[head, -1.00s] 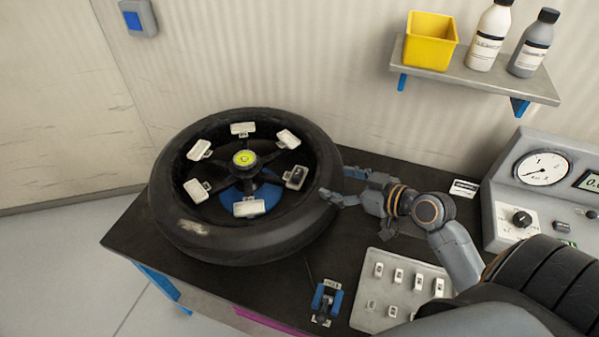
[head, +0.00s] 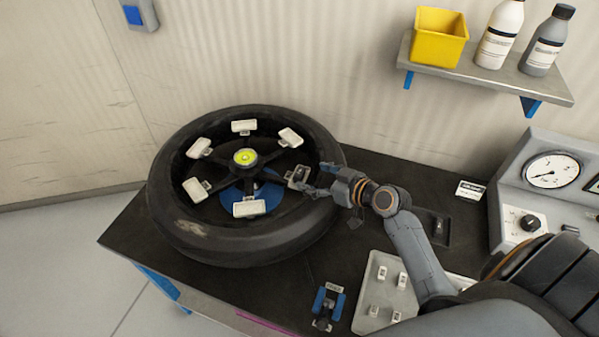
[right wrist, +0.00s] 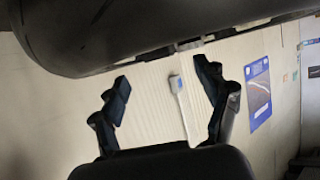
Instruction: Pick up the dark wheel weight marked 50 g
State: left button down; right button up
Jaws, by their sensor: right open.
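A black wheel (head: 188,232) lies on its side on the dark table. Several white tags sit around its inside. A small dark weight (head: 299,174) sits at the pale tag on the wheel's right side; its marking is too small to read. My right gripper (head: 317,179) is open over the wheel's right rim, its fingers pointing left, close beside the dark weight. I cannot tell whether they touch. In the right wrist view my right gripper (right wrist: 163,73) shows spread fingers with nothing between them; the weight is not seen there. My left gripper is not in view.
A grey plate (head: 372,319) with several small weights lies at the front right, partly behind my arm. A blue-sided tool (head: 325,305) is left of it. A dark tray (head: 438,226) and a gauge box (head: 530,200) are to the right. A shelf (head: 490,78) hangs above.

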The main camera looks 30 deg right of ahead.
aim_at(300, 172)
jog(key=shift+w+a, duration=0.15)
jog(key=shift+w, duration=0.2)
jog(key=p+x, duration=0.2)
jog(key=x, duration=0.1)
jog(key=shift+f, duration=0.1)
jog(key=shift+w+a+f, duration=0.15)
jog(key=shift+w+f, duration=0.2)
jog(key=shift+w, duration=0.2)
jog(key=shift+s, duration=0.1)
jog(key=shift+c, duration=0.8)
jog(key=c, duration=1.1)
